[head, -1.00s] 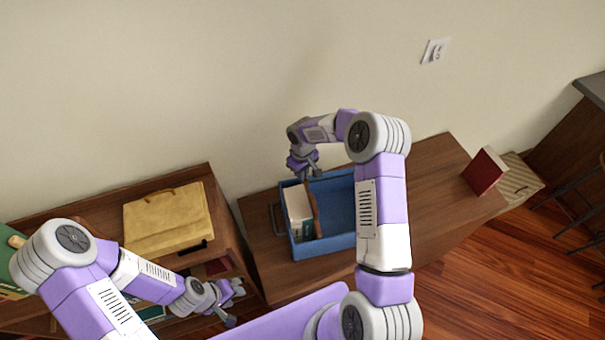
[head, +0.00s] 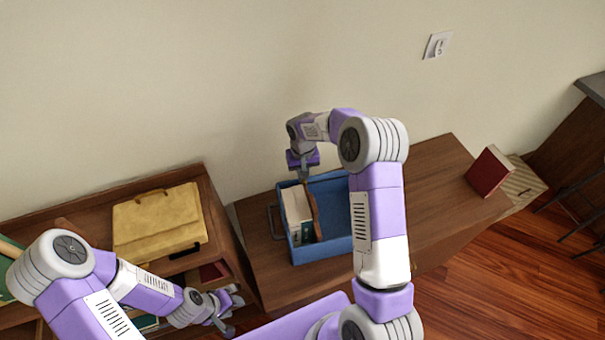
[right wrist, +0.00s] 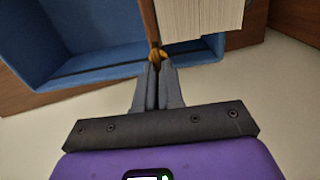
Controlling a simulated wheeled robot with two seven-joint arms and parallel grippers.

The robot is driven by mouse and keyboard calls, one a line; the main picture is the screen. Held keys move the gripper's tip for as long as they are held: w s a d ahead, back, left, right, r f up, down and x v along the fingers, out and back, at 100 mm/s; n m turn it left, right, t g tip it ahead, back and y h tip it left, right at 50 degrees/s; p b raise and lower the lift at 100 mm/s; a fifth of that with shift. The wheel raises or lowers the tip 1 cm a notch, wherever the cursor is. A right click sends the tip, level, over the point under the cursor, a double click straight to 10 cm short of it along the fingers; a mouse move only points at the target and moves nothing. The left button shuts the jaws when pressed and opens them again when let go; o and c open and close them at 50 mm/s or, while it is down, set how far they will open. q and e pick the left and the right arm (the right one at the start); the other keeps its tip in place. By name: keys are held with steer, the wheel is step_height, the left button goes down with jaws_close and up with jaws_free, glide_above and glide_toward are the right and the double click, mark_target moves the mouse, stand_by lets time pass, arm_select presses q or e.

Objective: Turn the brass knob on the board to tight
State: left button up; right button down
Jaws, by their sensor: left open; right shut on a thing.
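A thin brown board (head: 314,208) stands upright in the blue bin (head: 325,250), next to pale book-like blocks (head: 297,208). In the right wrist view, a small brass knob (right wrist: 157,54) sits at the near edge of the board (right wrist: 149,22). My right gripper (right wrist: 158,64) is shut on the knob, its fingers hiding part of it. In the head view my right gripper (head: 304,178) is at the bin's back edge. Any tight mark is not visible. My left gripper (head: 234,311) is open and empty, low in front of the left shelf.
The bin rests on a brown cabinet (head: 430,185), whose right part is mostly clear. A red book (head: 489,172) stands at its right end. A yellow case (head: 160,225) lies on the left shelf unit (head: 75,215). The wall is close behind my right gripper.

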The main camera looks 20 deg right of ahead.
stand_by(0.3)
steer(key=c, duration=1.3)
jaws_free()
steer(key=shift+o, duration=0.2)
step_height(320, 180, up, 8)
steer(key=shift+f, duration=0.15)
steer(key=shift+s+f, duration=0.1)
